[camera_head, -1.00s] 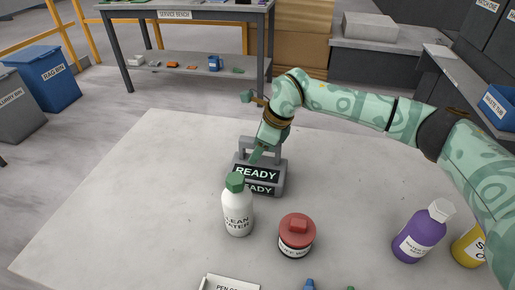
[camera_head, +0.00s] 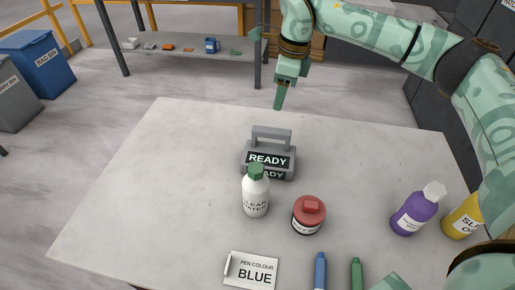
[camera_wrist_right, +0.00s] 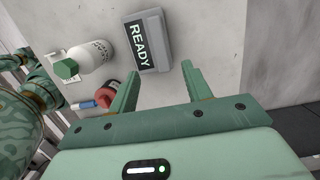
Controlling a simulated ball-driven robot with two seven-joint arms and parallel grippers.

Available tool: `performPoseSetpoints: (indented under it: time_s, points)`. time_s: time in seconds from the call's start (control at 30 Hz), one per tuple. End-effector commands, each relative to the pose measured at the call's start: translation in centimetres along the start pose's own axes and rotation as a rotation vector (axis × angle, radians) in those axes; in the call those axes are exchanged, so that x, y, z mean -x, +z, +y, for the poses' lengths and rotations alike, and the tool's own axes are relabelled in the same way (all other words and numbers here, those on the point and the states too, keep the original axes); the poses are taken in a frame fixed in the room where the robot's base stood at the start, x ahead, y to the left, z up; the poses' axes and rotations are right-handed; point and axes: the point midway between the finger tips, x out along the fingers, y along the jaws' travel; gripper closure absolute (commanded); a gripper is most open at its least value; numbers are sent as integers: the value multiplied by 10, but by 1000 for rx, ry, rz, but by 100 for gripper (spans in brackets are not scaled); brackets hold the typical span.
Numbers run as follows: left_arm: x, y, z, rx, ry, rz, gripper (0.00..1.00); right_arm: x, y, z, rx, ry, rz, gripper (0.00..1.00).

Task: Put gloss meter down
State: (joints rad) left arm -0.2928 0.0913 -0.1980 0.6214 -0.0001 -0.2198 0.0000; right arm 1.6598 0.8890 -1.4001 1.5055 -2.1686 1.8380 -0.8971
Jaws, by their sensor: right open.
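The gloss meter (camera_head: 268,160) is a grey block with a top handle and a black "READY" display. It stands upright on the pale stone slab (camera_head: 180,170), behind the white bottle. My right gripper (camera_head: 267,78) is open and empty, beyond the meter in the head view and clear of its handle. In the right wrist view the meter (camera_wrist_right: 160,43) lies past the two spread fingers (camera_wrist_right: 161,72), with nothing between them. My left gripper is not in view.
A white green-capped water bottle (camera_head: 255,195) stands close in front of the meter. A red-lidded jar (camera_head: 309,215), purple bottle (camera_head: 414,212), yellow container (camera_head: 463,216), "BLUE" card (camera_head: 251,271) and blue marker (camera_head: 320,270) are nearer. The slab's left side is clear.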

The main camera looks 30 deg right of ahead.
Motion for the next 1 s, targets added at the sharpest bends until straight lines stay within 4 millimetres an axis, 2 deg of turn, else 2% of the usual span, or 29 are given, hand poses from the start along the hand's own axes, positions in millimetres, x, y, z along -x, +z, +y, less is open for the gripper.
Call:
performPoseSetpoints:
  time_s: [0.13,0.3,0.4,0.67,0.87,1.0]
  points:
    - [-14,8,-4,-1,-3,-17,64,-36,-3,0,-2,8,11,51]
    - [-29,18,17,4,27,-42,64,-80,-3,0,-2,9,12,51]
    - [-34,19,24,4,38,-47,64,-98,-3,0,-1,7,10,51]
    - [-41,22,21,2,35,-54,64,-114,-2,0,-2,3,6,51]
    - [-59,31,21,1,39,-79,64,-150,-1,2,-1,9,10,51]
    - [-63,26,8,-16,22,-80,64,-163,-1,2,-1,4,7,51]
